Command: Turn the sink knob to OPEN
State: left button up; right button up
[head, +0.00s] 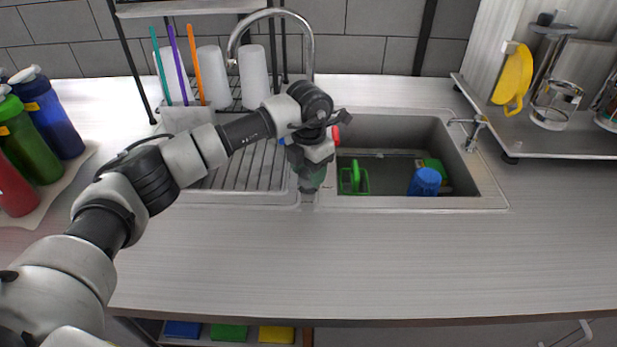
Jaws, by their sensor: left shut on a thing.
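My left gripper (310,186) reaches down at the strip between the drainboard and the sink basin (390,130). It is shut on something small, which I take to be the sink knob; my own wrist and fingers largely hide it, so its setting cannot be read. A dark green patch shows at the fingers. A small red part (336,135) shows just right of my wrist. The tall curved faucet (312,50) arches behind my arm, with its base hidden. My right gripper is not in view.
In the basin are a green holder (354,180) and a blue cup (425,182). A small tap (473,131) stands at the basin's right. Colored bottles (50,112) stand at the left, white cylinders (253,75) behind. The front counter (350,255) is clear.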

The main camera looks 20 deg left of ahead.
pick_arm(q)
jog(key=shift+m+b, duration=0.7)
jog(key=shift+m, duration=0.5)
jog(key=shift+r, duration=0.1)
jog(key=o, duration=0.9)
jog(key=shift+o, duration=0.2)
notch_tip(320, 180, up, 11)
jog(key=b, duration=0.2)
